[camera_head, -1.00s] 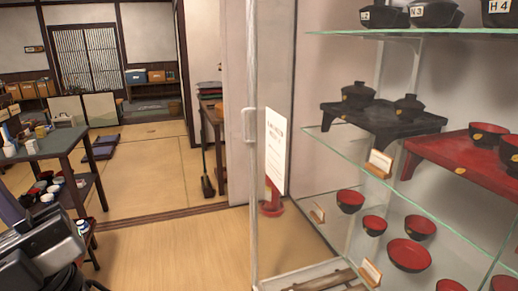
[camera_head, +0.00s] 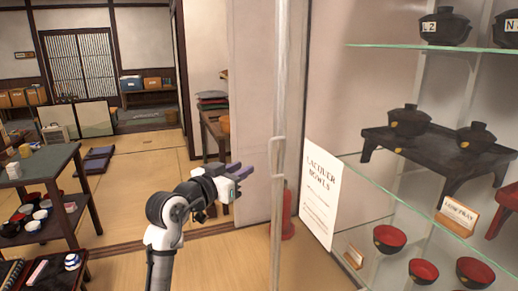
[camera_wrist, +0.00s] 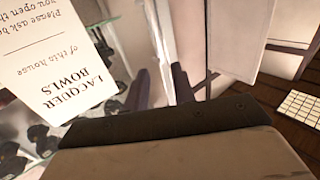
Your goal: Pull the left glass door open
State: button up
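The left glass door shows its pale metal edge post (camera_head: 281,70) in the middle of the head view. A slim handle (camera_head: 275,158) is on this post, near mid-height. The door looks shut in front of the display shelves. My gripper (camera_head: 245,178) is raised just left of the handle, pointing toward it, with a small gap seeming to remain. In the wrist view the two dark fingers (camera_wrist: 160,78) stand apart with nothing clearly between them. A pale upright bar (camera_wrist: 158,35) shows beyond the fingertips; whether it lies between them in depth I cannot tell.
Behind the glass, shelves (camera_head: 440,47) hold black lidded pots and red bowls (camera_head: 389,238). A "Lacquer Bowls" sign (camera_head: 319,195) hangs beside the post and also shows in the wrist view (camera_wrist: 55,60). A dark table (camera_head: 45,165) with crockery stands left.

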aim_at(270, 153)
jog(key=p+x, duration=0.3)
jog(key=x, duration=1)
jog(key=shift+w+d+p, duration=0.15)
jog(key=shift+d+p, duration=0.15)
grip_shut()
